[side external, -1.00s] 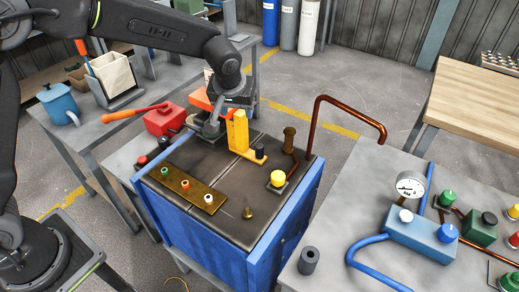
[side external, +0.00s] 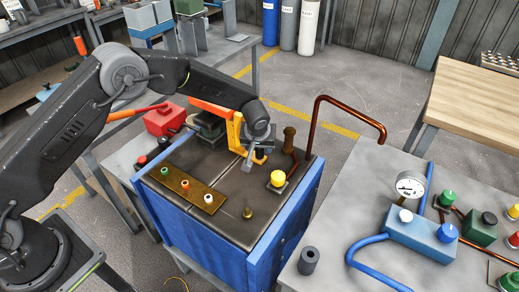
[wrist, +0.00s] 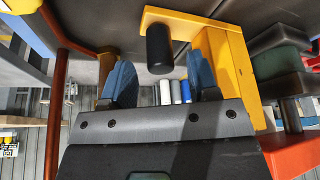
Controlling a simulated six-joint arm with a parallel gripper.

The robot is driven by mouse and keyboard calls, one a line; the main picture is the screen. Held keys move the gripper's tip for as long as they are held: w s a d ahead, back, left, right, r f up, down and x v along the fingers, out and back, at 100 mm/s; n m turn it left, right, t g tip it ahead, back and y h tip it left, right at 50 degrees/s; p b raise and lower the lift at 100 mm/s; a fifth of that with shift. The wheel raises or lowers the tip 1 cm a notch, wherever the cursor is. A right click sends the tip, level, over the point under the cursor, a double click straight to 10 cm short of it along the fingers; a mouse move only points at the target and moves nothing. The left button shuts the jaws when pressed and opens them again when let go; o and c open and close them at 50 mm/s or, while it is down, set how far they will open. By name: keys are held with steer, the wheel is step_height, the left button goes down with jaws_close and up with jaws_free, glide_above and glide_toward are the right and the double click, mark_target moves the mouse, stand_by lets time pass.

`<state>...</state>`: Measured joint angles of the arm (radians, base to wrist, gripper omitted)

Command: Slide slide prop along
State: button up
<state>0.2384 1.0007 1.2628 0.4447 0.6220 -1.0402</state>
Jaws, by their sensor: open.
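The slide prop looks to be the yellow L-shaped piece (side external: 233,132) on the dark top of the blue-sided bench; its upright and flat foot also show in the wrist view (wrist: 236,62). A black cylindrical knob (wrist: 159,48) stands on its foot. My gripper (side external: 247,163) is low over the bench top, at the front right of the yellow upright, and partly hides the foot and knob in the side view. In the wrist view its two blue fingers (wrist: 160,68) are apart, with the knob between them in the picture. I cannot tell whether they touch it.
A yellow button (side external: 278,178), a brown peg (side external: 289,138) and a copper pipe (side external: 318,125) stand to the right on the bench. A brass strip with several buttons (side external: 188,190) lies front left. An orange bar (side external: 210,108) runs behind the upright. Bench top between is clear.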

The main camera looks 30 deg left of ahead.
steer(key=shift+x, duration=1.65)
jaws_close()
